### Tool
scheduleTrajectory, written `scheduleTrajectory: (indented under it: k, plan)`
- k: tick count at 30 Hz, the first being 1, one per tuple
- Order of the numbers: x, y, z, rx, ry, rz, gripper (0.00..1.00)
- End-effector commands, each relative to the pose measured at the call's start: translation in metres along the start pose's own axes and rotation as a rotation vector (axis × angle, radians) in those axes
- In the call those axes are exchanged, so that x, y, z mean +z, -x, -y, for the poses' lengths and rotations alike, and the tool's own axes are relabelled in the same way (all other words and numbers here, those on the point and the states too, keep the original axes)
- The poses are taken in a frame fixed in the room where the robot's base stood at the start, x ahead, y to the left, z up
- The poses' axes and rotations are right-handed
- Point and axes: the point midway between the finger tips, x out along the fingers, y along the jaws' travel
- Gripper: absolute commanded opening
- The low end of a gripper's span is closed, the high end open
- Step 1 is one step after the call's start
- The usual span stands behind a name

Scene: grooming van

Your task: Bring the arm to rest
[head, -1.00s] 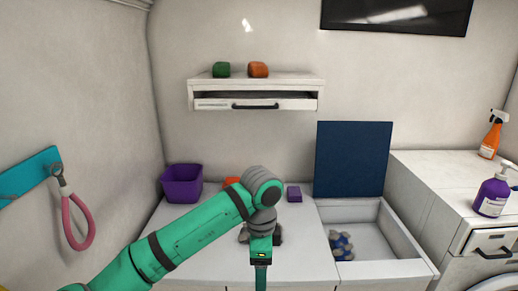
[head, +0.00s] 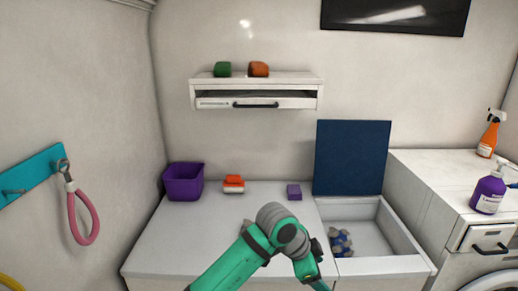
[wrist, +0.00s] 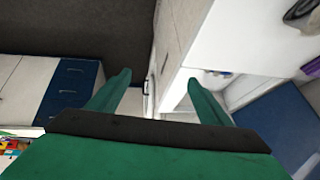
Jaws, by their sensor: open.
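My green arm (head: 235,265) reaches in from the bottom of the head view, over the front of the white counter. Its wrist is bent down at the right, near the front left corner of the open bin. In the head view the fingers run off the bottom edge. In the wrist view my gripper (wrist: 160,95) shows two green fingers held wide apart with nothing between them. Beyond them are the floor and white cabinet fronts.
The open bin (head: 410,240) holds a blue and beige item (head: 341,242); its blue lid (head: 352,158) stands upright. A pink loop (head: 83,220) hangs left.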

Motion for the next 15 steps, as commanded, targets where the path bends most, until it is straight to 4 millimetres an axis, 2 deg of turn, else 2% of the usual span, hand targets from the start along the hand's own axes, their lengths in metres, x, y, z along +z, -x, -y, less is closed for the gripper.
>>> scheduleTrajectory:
  k: [1, 6, 15]
  plan:
    - [-0.015, -0.011, -0.004, -0.009, 0.016, -0.067, 0.73]
    - [-0.053, -0.031, -0.005, -0.069, 0.091, -0.264, 0.73]
    - [-0.095, -0.048, -0.006, -0.175, 0.274, -0.574, 0.73]
